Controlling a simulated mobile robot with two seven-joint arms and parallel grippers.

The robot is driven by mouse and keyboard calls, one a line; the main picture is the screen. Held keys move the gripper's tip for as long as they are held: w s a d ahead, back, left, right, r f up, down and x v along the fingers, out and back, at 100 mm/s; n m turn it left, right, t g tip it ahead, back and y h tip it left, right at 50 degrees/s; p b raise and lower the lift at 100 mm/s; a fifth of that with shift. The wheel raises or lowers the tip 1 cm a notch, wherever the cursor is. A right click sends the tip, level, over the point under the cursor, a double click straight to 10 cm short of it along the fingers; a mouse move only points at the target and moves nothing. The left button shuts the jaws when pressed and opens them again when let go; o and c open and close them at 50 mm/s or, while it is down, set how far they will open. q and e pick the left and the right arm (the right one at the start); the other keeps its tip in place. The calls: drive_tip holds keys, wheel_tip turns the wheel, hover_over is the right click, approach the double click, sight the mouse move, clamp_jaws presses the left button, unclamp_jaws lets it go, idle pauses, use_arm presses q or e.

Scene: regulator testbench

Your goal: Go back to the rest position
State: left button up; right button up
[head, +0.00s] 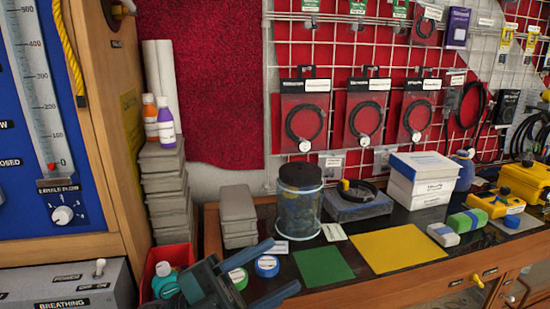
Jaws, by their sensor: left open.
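My left gripper (285,265) is at the bottom of the head view, in front of the wooden counter's front edge. Its two blue-grey fingers are spread apart, pointing right, with nothing seen held between them. In the picture, a blue tape roll (267,266) shows between the fingers, and a green tape roll (238,278) is partly hidden by the gripper. I cannot tell the exact distance from the gripper to the rolls. My right gripper is not in view.
A green mat (322,265) and a yellow mat (398,248) lie bare on the counter. Behind stand a dark-lidded clear jar (299,205) and white boxes (421,182). A red bin (166,262) with bottles is left of the gripper. A blue test panel (40,130) stands at far left.

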use_arm(q)
drive_tip(key=w+a+f+n+t+y, duration=0.1)
drive_tip(key=a+f+n+t+y, duration=0.2)
drive_tip(key=f+n+t+y, duration=0.25)
drive_tip(key=w+a+f+n+t+y+p, duration=0.1)
drive_tip(key=a+f+n+t+y, duration=0.2)
drive_tip(key=f+n+y, duration=0.35)
drive_tip(key=w+a+f+n+t+y, duration=0.25)
drive_tip(key=f+n+t+y, duration=0.2)
drive_tip(key=f+n, duration=0.35)
drive_tip(key=s+a+f+n+g+y, duration=0.2)
drive_tip(key=s+a+f+n+y, duration=0.1)
drive_tip(key=s+f, duration=0.3)
wheel_tip(320, 180, down, 2)
drive_tip(key=shift+f+n+g+p, duration=0.2)
drive_tip(key=shift+n+g+p, duration=0.2)
drive_tip(key=shift+n, duration=0.1)
drive_tip(key=s+f+g, duration=0.1)
drive_tip(key=s+f, duration=0.1)
drive_tip(key=s+a+f+g, duration=0.1)
drive_tip(key=s+f, duration=0.1)
drive_tip(key=s+f+n+g+y, duration=0.1)
drive_tip(key=s+f, duration=0.1)
drive_tip(key=shift+s+a+f, duration=0.1)
drive_tip(key=shift+s+a, duration=0.05)
drive_tip(key=shift+a, duration=0.25)
